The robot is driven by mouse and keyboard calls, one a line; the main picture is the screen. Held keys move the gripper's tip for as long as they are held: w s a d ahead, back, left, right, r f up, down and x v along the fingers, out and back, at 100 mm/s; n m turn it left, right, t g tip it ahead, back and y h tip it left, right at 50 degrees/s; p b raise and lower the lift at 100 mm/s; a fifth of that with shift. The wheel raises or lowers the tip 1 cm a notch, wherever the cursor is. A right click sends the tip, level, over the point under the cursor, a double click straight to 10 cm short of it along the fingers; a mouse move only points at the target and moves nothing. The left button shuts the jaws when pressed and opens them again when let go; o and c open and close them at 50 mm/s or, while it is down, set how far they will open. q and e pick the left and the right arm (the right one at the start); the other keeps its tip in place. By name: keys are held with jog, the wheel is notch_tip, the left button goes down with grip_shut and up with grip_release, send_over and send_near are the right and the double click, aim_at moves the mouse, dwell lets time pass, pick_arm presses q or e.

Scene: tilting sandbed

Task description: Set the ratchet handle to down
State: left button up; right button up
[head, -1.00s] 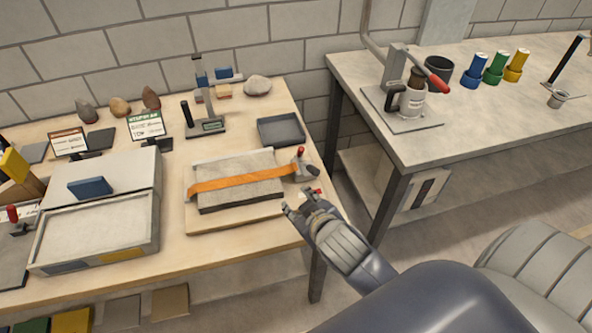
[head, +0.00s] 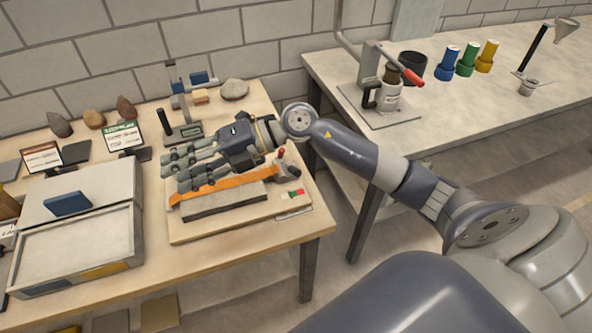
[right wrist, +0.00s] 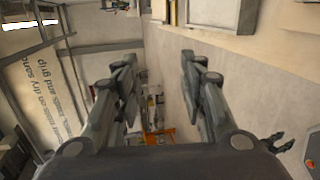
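The ratchet (head: 287,172), with a small red-tipped handle (head: 281,153) pointing up, sits at the right end of an orange strap (head: 225,188). The strap crosses a grey slab (head: 225,204) on a wooden board (head: 190,235). My right gripper (head: 174,171) is open and empty. In the head view it lies over the strap's left part, its fingers pointing left, with the wrist just behind the ratchet. The right wrist view shows its two fingers (right wrist: 160,78) wide apart. A dark claw-like shape at that view's right edge may be my left gripper (right wrist: 272,143); its opening is unclear.
A sand tray (head: 75,250) and lidded box stand on the left. A digital gauge stand (head: 185,130) and rocks are behind the board. A second table (head: 440,115) on the right holds a lever press (head: 385,95) and coloured cylinders. My right forearm spans the gap between tables.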

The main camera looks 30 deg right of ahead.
jog(key=d+f+g+h, duration=0.2)
jog(key=d+f+h, duration=0.35)
jog(key=d, duration=0.25)
jog(key=m+g+h, duration=0.1)
jog(key=g+h, duration=0.1)
jog(key=h, duration=0.5)
send_near(296, 171)
jog(key=f+p, duration=0.1)
jog(key=f, duration=0.2)
jog(key=w+f, duration=0.1)
jog(key=f, duration=0.3)
jog(key=a+f+p, duration=0.1)
jog(key=f, duration=0.3)
jog(key=shift+w+f+p, duration=0.1)
jog(key=shift+w+p, duration=0.05)
jog(key=shift+p, duration=0.15)
grip_shut()
